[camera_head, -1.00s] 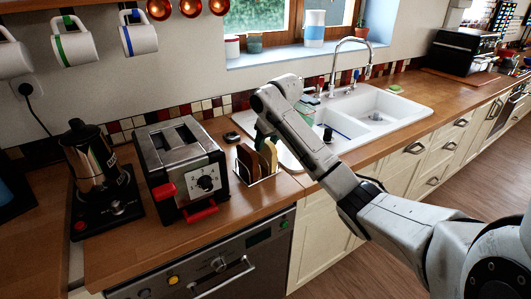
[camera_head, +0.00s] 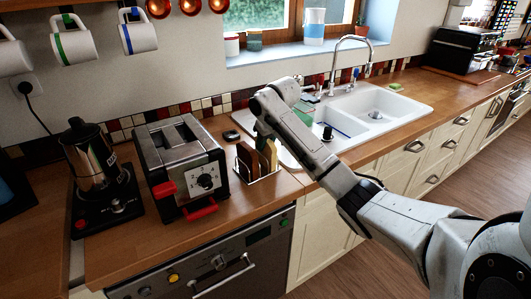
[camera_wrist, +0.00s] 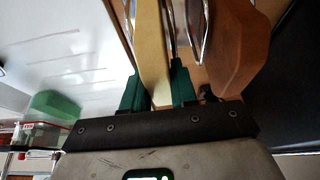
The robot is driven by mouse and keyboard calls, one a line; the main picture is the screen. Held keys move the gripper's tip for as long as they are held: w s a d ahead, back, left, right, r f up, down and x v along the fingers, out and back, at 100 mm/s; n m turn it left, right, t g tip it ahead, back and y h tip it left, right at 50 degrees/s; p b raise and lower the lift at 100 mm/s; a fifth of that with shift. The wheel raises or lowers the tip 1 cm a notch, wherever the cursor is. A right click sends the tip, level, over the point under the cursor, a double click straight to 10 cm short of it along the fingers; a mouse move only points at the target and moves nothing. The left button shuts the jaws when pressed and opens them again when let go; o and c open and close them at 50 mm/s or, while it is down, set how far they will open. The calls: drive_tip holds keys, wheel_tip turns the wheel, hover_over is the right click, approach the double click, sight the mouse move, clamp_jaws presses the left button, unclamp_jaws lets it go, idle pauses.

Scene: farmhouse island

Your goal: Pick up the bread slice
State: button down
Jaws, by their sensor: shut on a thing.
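The pale yellow bread slice (camera_wrist: 152,45) stands on edge between the wires of a metal rack in the wrist view. My gripper (camera_wrist: 157,90) has its two dark green fingers on either side of the slice, shut on it near its edge. A brown, thicker piece (camera_wrist: 238,45) stands beside it to the right. In the head view the rack (camera_head: 262,178) stands on the counter right of the toaster. Several slices or boards show in it, and my arm's end hides part of the hold.
The toaster (camera_head: 180,160) stands close to the left of the rack, with a moka pot (camera_head: 92,158) on a burner further left. A white sink (camera_head: 352,110) with a tap lies to the right. The counter's front edge runs just before the rack.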

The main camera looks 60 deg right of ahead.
drive_tip(key=shift+r, duration=0.5)
wheel_tip(320, 180, up, 2)
drive_tip(key=shift+w+r+b, duration=0.1)
drive_tip(key=shift+b, duration=0.4)
drive_tip(key=s+r, duration=0.1)
drive_tip(key=r, duration=0.1)
drive_tip(key=s+a+r, duration=0.1)
drive_tip(key=s+r, duration=0.1)
drive_tip(key=s+a+r, duration=0.1)
drive_tip(key=r, duration=0.1)
drive_tip(key=shift+s+a, duration=0.2)
drive_tip(key=shift+a, duration=0.05)
drive_tip(key=s+a+r+p, duration=0.3)
drive_tip(key=s+a+p, duration=0.1)
drive_tip(key=s, duration=0.3)
drive_tip(key=shift+s+a+r+p, duration=0.35)
drive_tip(key=shift+a+r+p, duration=0.05)
drive_tip(key=shift+p, duration=0.45)
